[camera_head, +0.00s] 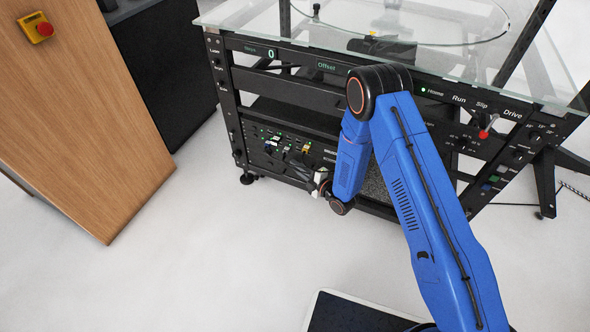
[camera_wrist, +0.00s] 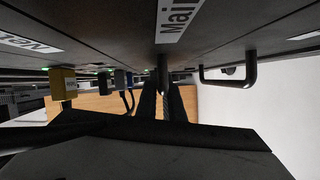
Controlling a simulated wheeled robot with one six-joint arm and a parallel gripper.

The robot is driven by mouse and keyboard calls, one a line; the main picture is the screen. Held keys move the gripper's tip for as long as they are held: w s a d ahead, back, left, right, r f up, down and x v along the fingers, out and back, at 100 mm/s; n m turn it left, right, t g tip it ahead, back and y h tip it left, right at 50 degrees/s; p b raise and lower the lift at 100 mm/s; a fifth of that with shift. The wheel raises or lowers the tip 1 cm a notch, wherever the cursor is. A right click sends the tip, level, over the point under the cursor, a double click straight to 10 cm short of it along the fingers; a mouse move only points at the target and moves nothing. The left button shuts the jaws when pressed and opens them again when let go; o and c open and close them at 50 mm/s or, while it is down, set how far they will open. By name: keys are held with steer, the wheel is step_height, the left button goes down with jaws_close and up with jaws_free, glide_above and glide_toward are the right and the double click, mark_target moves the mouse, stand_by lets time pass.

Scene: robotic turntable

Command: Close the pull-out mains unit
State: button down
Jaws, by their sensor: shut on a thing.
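The mains unit is a black panel low in the rack, with small coloured connectors and switches (camera_head: 272,142) on its left part in the head view. In the wrist view its face runs along the top, with a white label reading "Main" (camera_wrist: 178,15), cut off by the frame. My gripper (camera_wrist: 162,98) is at this face, its two dark fingers shut on a dark handle (camera_wrist: 163,72) that stands out below the label. In the head view my blue arm hides the middle and right of the unit. How far it is pulled out is unclear.
A second dark handle (camera_wrist: 228,80) is to the right in the wrist view; a yellow connector (camera_wrist: 64,84) hangs to the left. A glass top (camera_head: 440,62) covers the rack. A wooden cabinet (camera_head: 80,110) stands left, with clear floor (camera_head: 200,230) between.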

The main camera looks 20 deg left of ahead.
steer(key=c, duration=1.9)
jaws_free()
steer(key=shift+w+d, duration=0.1)
steer(key=shift+w, duration=0.2)
steer(key=shift+s, duration=0.1)
